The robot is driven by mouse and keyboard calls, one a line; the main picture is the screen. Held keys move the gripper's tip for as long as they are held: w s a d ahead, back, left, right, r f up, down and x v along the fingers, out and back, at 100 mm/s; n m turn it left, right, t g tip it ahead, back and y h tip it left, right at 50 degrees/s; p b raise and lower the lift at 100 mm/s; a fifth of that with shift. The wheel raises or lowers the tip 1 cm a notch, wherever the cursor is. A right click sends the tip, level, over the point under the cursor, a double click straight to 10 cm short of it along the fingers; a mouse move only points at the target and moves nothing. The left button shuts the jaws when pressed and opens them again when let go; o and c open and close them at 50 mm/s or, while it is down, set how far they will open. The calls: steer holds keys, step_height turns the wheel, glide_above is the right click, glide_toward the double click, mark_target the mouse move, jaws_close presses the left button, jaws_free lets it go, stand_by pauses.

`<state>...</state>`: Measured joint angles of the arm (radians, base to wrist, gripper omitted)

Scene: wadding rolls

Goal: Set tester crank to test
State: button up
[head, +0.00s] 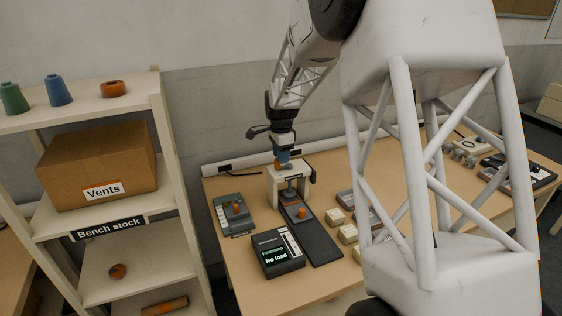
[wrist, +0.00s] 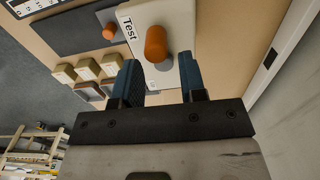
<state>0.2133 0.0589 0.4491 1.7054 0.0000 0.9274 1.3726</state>
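The tester's white bridge-shaped head (head: 300,172) stands over a dark base plate (head: 322,245) on the bench. In the wrist view its white top (wrist: 178,20) carries the word "Test" and the crank, an orange knob (wrist: 156,42) beside a grey round hub (wrist: 160,66). The knob lies near the "Test" label; whether it is fully at that mark I cannot tell. My gripper (wrist: 158,62) has its blue fingers apart, one on each side of the hub, with the knob just beyond the tips. In the head view my gripper (head: 284,158) points down at the tester's top.
A shelf (head: 104,210) with a "Vents" carton (head: 98,166) stands at left.

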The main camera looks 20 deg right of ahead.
mark_target(281, 167)
steer(key=shift+r, duration=2.1)
steer(key=s+a+r+n, duration=0.3)
steer(key=s, duration=0.4)
steer(key=s+a+r+n+t, duration=0.1)
steer(key=s+a+r+n, duration=0.25)
steer(key=s, duration=0.45)
steer(key=s+a+r+n, duration=0.3)
steer(key=s+a+r, duration=0.1)
steer(key=s, duration=0.3)
steer(key=s+a+f+n, duration=0.1)
steer(key=s+n, duration=0.3)
steer(key=s, duration=0.7)
steer(key=s+a+f+n+t, duration=0.1)
steer(key=s+a+n, duration=0.3)
steer(key=s, duration=0.7)
steer(key=shift+s+f+t, duration=0.2)
steer(key=shift+f+t, duration=0.1)
steer(key=shift+f, duration=0.15)
steer(key=shift+n, duration=0.25)
